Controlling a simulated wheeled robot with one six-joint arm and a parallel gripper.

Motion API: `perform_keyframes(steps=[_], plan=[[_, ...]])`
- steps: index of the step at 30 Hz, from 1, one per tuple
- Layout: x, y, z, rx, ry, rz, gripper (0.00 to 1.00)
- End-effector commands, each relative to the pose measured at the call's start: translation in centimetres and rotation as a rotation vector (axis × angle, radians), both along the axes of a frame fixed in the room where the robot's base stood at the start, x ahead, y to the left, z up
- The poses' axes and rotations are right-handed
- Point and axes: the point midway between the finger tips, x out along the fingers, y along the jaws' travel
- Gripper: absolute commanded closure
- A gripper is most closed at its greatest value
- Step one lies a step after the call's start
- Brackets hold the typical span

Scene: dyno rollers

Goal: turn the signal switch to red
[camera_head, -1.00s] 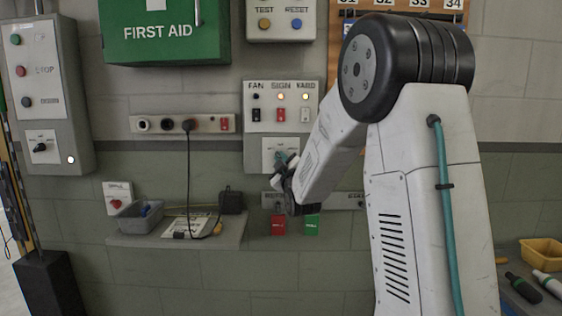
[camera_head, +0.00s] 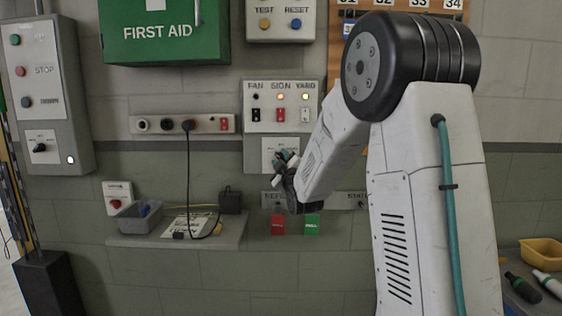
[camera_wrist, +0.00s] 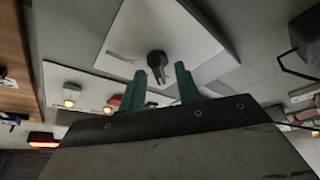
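The signal switch is a dark rotary knob (camera_wrist: 157,62) on a white plate (camera_wrist: 165,25) in the wrist view. Its narrow grip points toward my gripper, down in the picture. In the head view the white plate (camera_head: 268,150) sits on the wall panel, but my gripper hides the knob. My gripper (camera_wrist: 160,72) is open, with one teal finger on each side of the knob's line. The knob shows between and just beyond the fingertips; I cannot tell whether they touch it. My gripper also shows in the head view (camera_head: 287,158), in front of the plate.
Red (camera_head: 278,225) and green (camera_head: 311,226) tags hang below. A shelf (camera_head: 120,240) with a grey bin (camera_head: 137,218) is at lower left. A socket strip (camera_head: 222,123) is to the left.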

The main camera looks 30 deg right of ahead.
Motion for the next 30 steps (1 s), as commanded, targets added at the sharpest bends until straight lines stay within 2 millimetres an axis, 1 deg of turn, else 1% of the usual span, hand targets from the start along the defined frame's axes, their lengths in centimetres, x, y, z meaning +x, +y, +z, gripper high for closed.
perform_keyframes(steps=[5, 7, 11, 16, 21, 24, 30], plan=[[-0.2, 0.0, 0.0, 0.0, -0.001, -0.001, 0.67], [-0.7, 0.2, -0.1, 0.0, -0.001, -0.001, 0.67], [-2.5, 0.7, -0.6, 0.0, 0.0, 0.0, 0.67], [-5.3, 1.5, -1.3, 0.0, 0.0, 0.0, 0.67], [-6.9, 2.0, -1.8, 0.0, 0.0, 0.0, 0.67], [-7.3, 2.1, -1.9, 0.0, 0.0, 0.0, 0.67], [-7.3, 2.1, -1.9, 0.0, 0.0, 0.0, 0.67]])
